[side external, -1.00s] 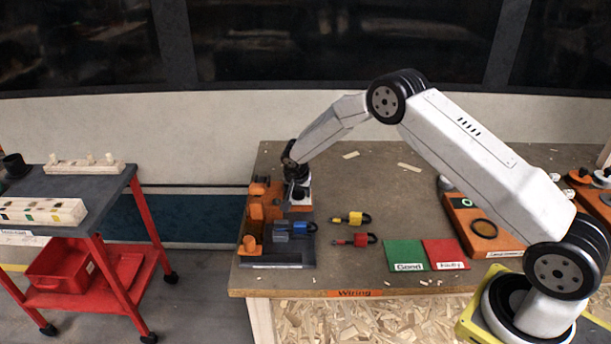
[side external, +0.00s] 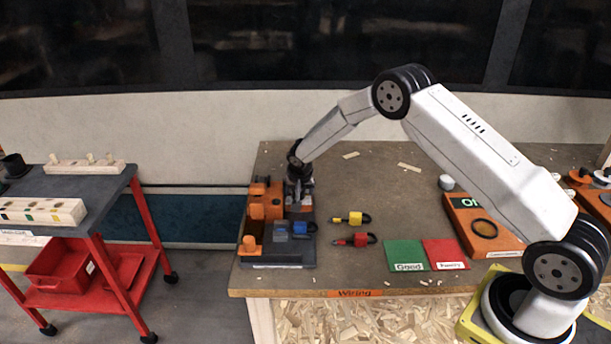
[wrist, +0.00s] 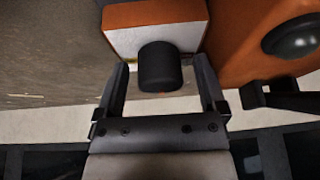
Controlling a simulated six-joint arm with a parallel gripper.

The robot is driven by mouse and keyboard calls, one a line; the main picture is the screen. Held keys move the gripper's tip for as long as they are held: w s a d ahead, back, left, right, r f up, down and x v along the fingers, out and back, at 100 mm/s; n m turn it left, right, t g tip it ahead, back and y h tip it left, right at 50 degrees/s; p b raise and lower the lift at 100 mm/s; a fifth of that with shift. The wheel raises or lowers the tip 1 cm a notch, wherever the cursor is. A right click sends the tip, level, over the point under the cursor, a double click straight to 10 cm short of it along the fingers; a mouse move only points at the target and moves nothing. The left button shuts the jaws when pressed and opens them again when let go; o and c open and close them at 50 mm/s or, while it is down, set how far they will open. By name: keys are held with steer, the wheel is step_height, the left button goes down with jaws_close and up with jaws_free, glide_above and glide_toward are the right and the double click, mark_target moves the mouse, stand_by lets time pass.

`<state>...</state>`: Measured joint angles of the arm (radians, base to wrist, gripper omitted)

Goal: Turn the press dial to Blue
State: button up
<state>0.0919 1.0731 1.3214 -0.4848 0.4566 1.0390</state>
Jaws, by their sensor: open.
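The press (side external: 264,208), orange on a dark base, stands at the left end of the workbench. In the wrist view the dial (wrist: 159,67) is a black round knob on a white plate (wrist: 125,40) with an orange housing. My gripper (wrist: 161,82) is open, with one finger on each side of the dial and gaps visible between. Small yellow and orange marks show at the plate's edges. Which colour the dial points to cannot be read. In the side view my gripper (side external: 299,192) is over the press's right part, and the dial is hidden or too small there.
Blue parts (side external: 290,229) sit on the press base. Yellow (side external: 352,218) and red (side external: 358,240) connectors lie to its right. Green (side external: 405,255) and red (side external: 446,253) mats and an orange box (side external: 484,228) lie further right. A dark rounded part (wrist: 292,38) is right of the dial.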

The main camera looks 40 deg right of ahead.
steer(key=shift+n+y, duration=0.3)
steer(key=shift+n, duration=0.8)
steer(key=shift+n+t+y, duration=0.4)
steer(key=shift+n+y, duration=0.1)
steer(key=shift+n, duration=0.7)
steer(key=shift+n+y, duration=0.9)
steer(key=shift+n, duration=1.5)
steer(key=shift+r, duration=0.3)
steer(key=v, duration=0.7)
steer(key=s+a+r, duration=0.2)
steer(key=s+a, duration=0.1)
steer(key=s, duration=0.4)
steer(key=s+a+r+g, duration=0.1)
steer(key=s+a+r, duration=0.1)
steer(key=s, duration=0.6)
steer(key=s+a+r, duration=0.3)
steer(key=s, duration=0.5)
steer(key=shift+s+a+r+m+g, duration=0.2)
steer(key=shift+a+m+g, duration=0.1)
steer(key=shift+a+m, duration=0.1)
